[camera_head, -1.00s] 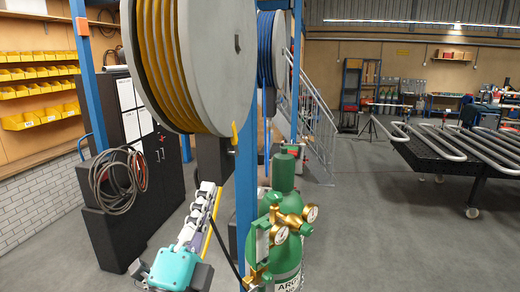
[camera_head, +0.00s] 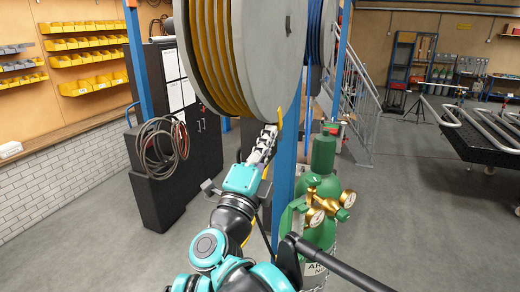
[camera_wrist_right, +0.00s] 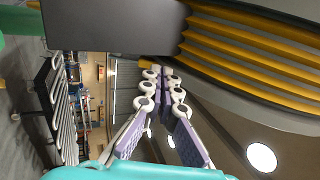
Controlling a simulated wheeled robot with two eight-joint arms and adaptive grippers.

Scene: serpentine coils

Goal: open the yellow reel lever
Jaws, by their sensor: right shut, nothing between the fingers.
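The yellow reel is a large grey-flanged drum (camera_head: 258,62) wound with yellow hose (camera_head: 218,55), up on a blue post. A small yellow lever (camera_head: 280,117) hangs at the lower edge of its near flange. My right gripper (camera_head: 269,131) is shut and empty, its tips just left of and slightly below the lever in the head view. I cannot tell whether they touch it. In the right wrist view the finger pair (camera_wrist_right: 162,75) points at the reel's underside, with the yellow hose (camera_wrist_right: 250,60) at upper right. My left gripper is out of view.
The blue post (camera_head: 286,180) stands just right of my right arm. A green gas cylinder (camera_head: 322,160) with brass gauges (camera_head: 316,216) is beside it. A blue hose reel (camera_head: 318,35) hangs behind. A dark cabinet (camera_head: 160,190) stands left; open floor lies between.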

